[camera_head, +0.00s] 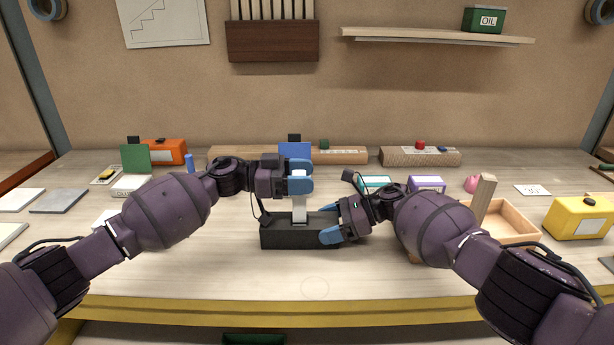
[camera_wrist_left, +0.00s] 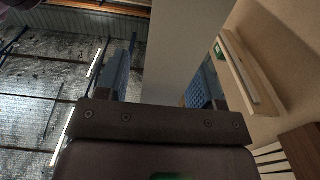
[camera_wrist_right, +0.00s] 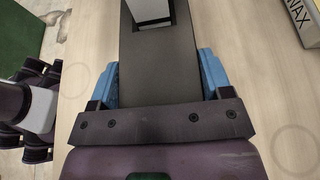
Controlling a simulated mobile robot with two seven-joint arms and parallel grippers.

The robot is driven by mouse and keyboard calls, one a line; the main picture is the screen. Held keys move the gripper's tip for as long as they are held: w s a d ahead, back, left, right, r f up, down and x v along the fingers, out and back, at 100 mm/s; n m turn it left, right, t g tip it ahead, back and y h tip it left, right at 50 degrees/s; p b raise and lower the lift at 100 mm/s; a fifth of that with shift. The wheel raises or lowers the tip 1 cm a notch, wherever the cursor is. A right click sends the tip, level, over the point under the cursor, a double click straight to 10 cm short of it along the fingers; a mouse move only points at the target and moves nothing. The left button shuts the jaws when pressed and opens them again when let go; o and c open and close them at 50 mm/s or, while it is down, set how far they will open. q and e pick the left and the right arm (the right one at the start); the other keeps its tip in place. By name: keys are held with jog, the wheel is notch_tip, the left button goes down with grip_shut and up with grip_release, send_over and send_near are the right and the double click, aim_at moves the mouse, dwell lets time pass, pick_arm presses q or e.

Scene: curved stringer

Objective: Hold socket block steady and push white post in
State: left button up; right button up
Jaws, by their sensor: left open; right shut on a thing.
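The black socket block (camera_head: 285,238) lies on the bench in front of me. The white post (camera_head: 299,212) stands upright at the block's socket; its lower end shows there in the right wrist view (camera_wrist_right: 150,12). How deep it sits I cannot tell. My left gripper (camera_head: 300,176) is open, with its blue fingers on either side of the upper post; the post (camera_wrist_left: 180,55) also shows between them in the left wrist view. My right gripper (camera_head: 331,224) is shut on the right end of the block, with a finger on each long side (camera_wrist_right: 160,80).
A wooden tray (camera_head: 515,232) with a wooden piece (camera_head: 484,198) stands at the right, near a yellow box (camera_head: 578,218). Small boxes and a long wooden beam (camera_head: 345,155) lie behind. The bench in front of the block is clear.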

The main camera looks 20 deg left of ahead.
pick_arm(q)
jog(key=v, duration=1.1)
jog(key=shift+a, duration=0.1)
pick_arm(e)
jog(key=o, duration=1.2)
jog(key=shift+c, duration=0.2)
jog(key=shift+d, duration=0.1)
jog(key=shift+v, duration=2.4)
jog(key=shift+r, duration=0.1)
jog(key=shift+v, duration=3.7)
